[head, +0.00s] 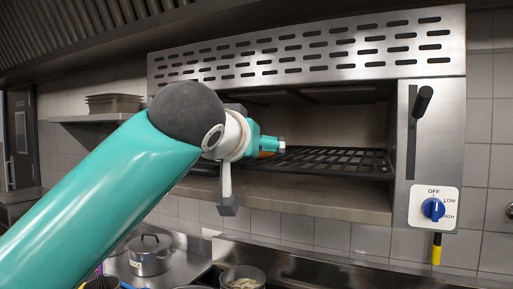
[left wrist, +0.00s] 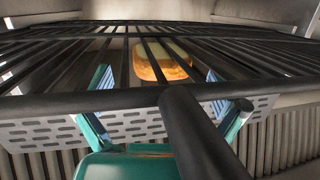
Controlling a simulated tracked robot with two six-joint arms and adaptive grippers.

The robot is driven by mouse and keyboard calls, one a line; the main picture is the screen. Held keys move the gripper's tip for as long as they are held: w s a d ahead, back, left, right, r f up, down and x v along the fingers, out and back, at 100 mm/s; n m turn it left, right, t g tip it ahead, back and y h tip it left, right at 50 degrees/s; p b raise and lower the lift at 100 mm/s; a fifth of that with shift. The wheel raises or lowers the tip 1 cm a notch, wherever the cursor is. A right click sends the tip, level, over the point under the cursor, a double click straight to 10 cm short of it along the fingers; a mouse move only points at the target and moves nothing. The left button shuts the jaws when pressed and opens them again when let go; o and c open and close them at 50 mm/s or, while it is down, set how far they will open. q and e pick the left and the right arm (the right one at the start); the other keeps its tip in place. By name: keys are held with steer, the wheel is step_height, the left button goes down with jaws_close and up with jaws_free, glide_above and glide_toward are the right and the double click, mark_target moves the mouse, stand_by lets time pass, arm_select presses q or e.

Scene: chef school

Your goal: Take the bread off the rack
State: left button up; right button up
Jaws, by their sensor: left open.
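In the left wrist view the bread (left wrist: 160,62), an orange-brown piece with a paler top, shows behind the dark bars of the rack (left wrist: 60,50). My left gripper (left wrist: 158,82) is open, with one teal finger on each side of the bread in that view. Bars cross both the bread and the space between the fingers; I cannot tell contact. In the head view my left gripper (head: 270,146) is at the front left of the grill opening, by the black rack (head: 335,158). A small orange patch below it may be the bread, mostly hidden. My right gripper is not in view.
The steel grill housing (head: 310,48) closes the space above the rack, with a side panel and handle (head: 420,102) at right. A control knob (head: 433,208) sits below. A lidded pot (head: 150,254) and an open pan (head: 242,277) stand beneath the grill.

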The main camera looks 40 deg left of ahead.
arm_select(q)
steer(key=shift+x, duration=1.2)
steer(key=c, duration=1.1)
steer(key=shift+o, duration=0.2)
steer(key=shift+r+p, duration=0.25)
steer(key=shift+p, duration=0.15)
